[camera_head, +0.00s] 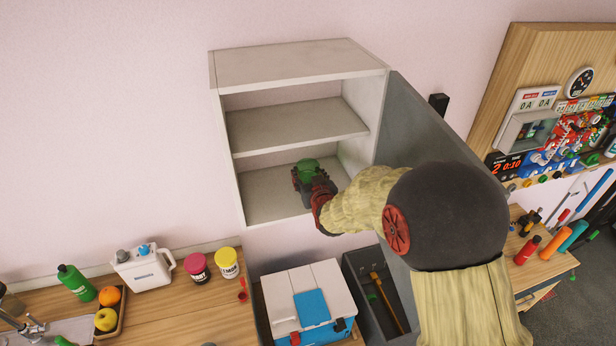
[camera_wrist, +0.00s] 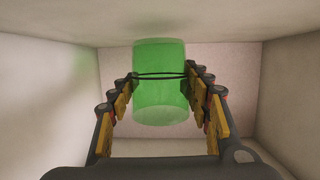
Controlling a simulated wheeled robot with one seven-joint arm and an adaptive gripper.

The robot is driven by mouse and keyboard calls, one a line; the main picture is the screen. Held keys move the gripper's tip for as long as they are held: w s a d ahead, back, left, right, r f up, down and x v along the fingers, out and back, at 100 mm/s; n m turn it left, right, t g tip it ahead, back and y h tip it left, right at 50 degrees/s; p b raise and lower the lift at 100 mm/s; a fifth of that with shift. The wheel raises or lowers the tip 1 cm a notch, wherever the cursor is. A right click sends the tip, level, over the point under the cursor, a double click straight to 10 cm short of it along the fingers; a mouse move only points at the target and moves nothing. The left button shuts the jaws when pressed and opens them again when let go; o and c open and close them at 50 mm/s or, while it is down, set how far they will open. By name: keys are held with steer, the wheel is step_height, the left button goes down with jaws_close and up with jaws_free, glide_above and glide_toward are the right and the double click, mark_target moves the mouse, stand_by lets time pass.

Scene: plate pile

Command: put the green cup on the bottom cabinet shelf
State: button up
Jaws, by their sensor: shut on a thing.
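The green cup (camera_head: 306,168) is inside the lower compartment of the open wall cabinet (camera_head: 227,157), above its bottom shelf (camera_head: 262,204). It also shows in the wrist view (camera_wrist: 160,95), upright between the fingers. My gripper (camera_head: 309,182) is shut on the cup and reaches into the compartment from the front right. In the wrist view my gripper (camera_wrist: 160,77) has a finger on each side of the cup. Whether the cup's base touches the shelf is hard to tell.
The middle shelf (camera_head: 295,127) forms a low ceiling over the cup. The open grey door (camera_head: 427,120) stands beside my arm. The bottom shelf is bare around the cup. Below are a white cooler box (camera_head: 275,292), jars and a green bottle (camera_head: 76,282).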

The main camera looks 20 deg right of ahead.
steer(key=shift+f, duration=0.65)
steer(key=shift+f, duration=0.2)
steer(key=o, duration=1.2)
steer(key=shift+r, duration=0.1)
steer(key=shift+r, duration=0.15)
steer(key=s+a+r+g, duration=0.1)
steer(key=s+r+g, duration=0.2)
steer(key=s, duration=1.1)
steer(key=s+a+r+g+b, duration=0.1)
steer(key=s+r+g, duration=0.2)
steer(key=s, duration=1)
steer(key=s+a+r+g+y+b, duration=0.1)
steer(key=s+r+g, duration=0.2)
steer(key=s, duration=1.1)
steer(key=shift+s+r+n, duration=0.3)
steer(key=shift+r, duration=0.5)
